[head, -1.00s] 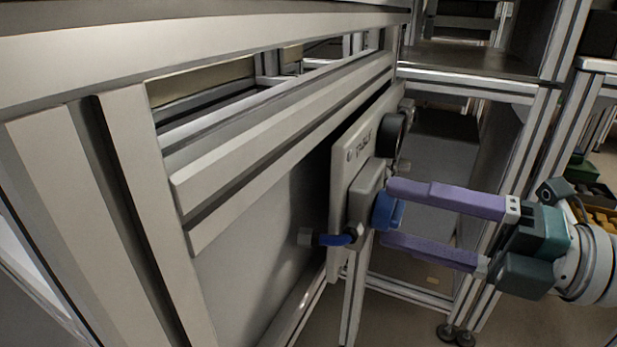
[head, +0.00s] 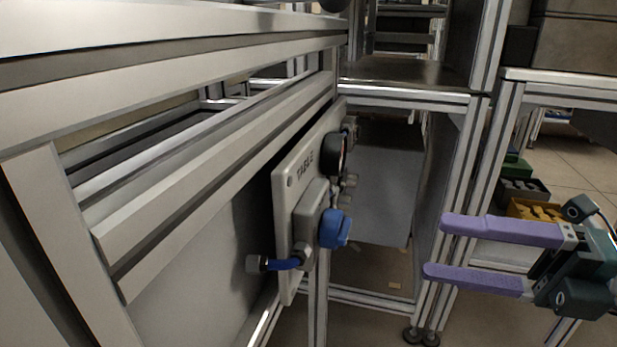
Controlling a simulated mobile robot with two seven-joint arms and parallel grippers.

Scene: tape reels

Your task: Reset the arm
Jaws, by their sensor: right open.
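My right gripper (head: 432,247) is at the right of the head view, with two long purple fingers pointing left. It is open and nothing is between the fingers. To its left, a blue knob (head: 334,229) sits on a grey valve body on a panel (head: 287,197) marked "TABLE". A clear gap separates the fingertips from the knob. My left gripper is not in view.
A blue hose (head: 284,264) with a fitting sticks out below. Aluminium frame beams (head: 215,165) fill the left. A shelf frame (head: 455,190) stands behind the fingers. Yellow and green bins (head: 535,212) are at the right.

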